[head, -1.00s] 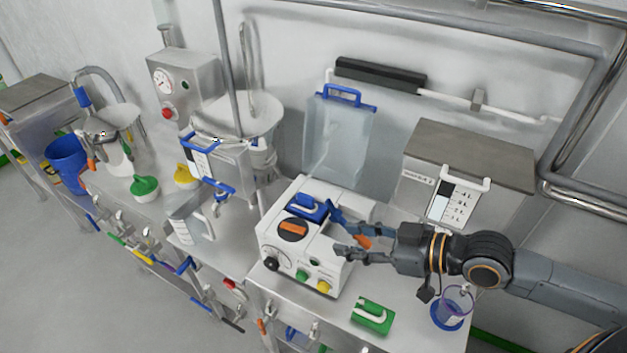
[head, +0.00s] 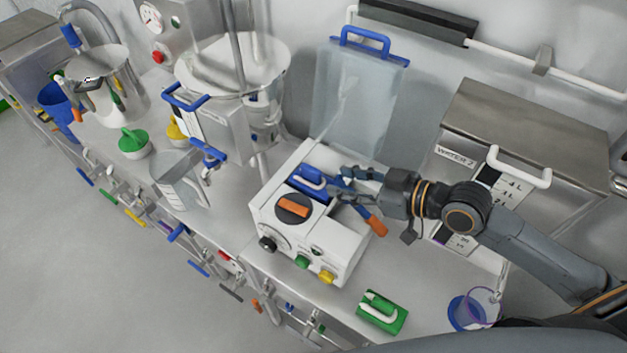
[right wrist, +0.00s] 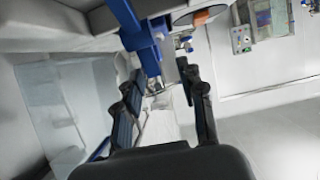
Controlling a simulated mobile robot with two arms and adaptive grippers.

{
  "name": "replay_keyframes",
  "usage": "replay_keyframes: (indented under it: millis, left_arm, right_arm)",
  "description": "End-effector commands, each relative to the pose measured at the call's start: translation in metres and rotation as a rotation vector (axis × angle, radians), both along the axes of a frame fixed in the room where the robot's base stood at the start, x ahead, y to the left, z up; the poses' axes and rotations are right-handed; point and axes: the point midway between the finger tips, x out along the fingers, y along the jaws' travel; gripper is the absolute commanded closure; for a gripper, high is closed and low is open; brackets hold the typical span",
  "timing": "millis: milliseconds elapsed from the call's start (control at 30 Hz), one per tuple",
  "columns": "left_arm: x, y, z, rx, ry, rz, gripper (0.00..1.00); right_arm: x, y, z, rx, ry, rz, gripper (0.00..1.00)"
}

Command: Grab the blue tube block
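The blue tube block (head: 312,180), with a pale handle on its top, sits on the white machine (head: 345,238) behind the dial with the orange knob (head: 293,207). My right gripper (head: 340,186) is at the block's right side, its fingers pointing left. Its fingers stand apart in the right wrist view (right wrist: 163,98), with nothing clearly held between them. Whether a fingertip touches the block cannot be told. A blue part (right wrist: 143,40) shows ahead of the fingers in that view; I cannot tell if it is the block. My left gripper is not in view.
A green block (head: 382,312) with a pale handle lies on the bench in front of the machine. A purple-rimmed cup (head: 472,310) stands at the right. A clear jug (head: 180,180) and hopper stand left; a steel tank (head: 525,130) is behind my right arm.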

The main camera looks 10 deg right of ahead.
Motion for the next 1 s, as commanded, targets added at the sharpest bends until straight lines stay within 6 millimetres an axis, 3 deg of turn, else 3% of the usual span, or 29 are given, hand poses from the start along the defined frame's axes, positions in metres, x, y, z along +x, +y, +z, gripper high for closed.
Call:
replay_keyframes:
  millis: [233, 433, 733, 1000]
  left_arm:
    - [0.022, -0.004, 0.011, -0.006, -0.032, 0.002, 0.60]
    - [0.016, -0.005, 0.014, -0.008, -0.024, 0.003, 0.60]
    - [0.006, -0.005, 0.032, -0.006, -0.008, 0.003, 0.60]
    - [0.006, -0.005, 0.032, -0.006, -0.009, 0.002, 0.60]
  right_arm:
    - [0.021, 0.020, -0.010, 0.003, 0.000, 0.000, 0.60]
    - [0.028, 0.026, -0.013, 0.002, 0.000, 0.001, 0.60]
    - [0.058, 0.048, -0.025, 0.004, 0.001, 0.000, 0.60]
    - [0.063, 0.053, -0.031, 0.000, 0.000, 0.002, 0.60]
